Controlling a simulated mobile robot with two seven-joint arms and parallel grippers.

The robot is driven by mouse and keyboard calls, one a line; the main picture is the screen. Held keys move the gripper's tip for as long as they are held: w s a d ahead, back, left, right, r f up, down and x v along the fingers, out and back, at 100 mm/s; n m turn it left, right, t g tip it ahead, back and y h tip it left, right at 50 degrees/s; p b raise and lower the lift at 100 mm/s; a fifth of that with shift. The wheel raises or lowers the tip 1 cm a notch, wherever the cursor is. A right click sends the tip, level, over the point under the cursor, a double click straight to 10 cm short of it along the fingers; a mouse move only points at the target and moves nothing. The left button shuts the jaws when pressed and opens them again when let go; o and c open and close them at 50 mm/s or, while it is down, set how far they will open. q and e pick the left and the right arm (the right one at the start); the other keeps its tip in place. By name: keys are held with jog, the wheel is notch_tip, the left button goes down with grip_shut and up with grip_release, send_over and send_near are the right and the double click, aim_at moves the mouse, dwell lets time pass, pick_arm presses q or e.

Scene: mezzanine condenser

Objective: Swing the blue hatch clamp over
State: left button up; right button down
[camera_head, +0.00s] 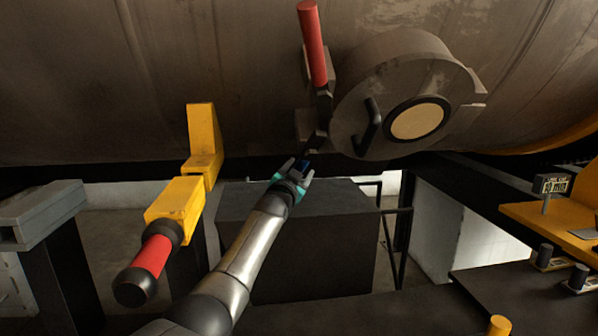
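The round grey hatch (360,110) sits on the big brown vessel, with a black handle and a pale disc on its face. My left gripper (298,171), with teal parts, reaches up from the lower left. My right gripper is out of view.
A red-handled lever (312,45) stands up left of the hatch. A yellow bracket (203,140) and yellow lever with a red grip (153,253) are at left. A dark box (310,240) stands behind my arm. A yellow-topped console (550,220) is at right.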

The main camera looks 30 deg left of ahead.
pick_arm(q)
jog(key=shift+s, duration=0.15)
jog(key=b+v, duration=0.1)
jog(key=v, duration=1.4)
dwell(0.4)
jog(key=shift+d, duration=0.1)
dwell(0.5)
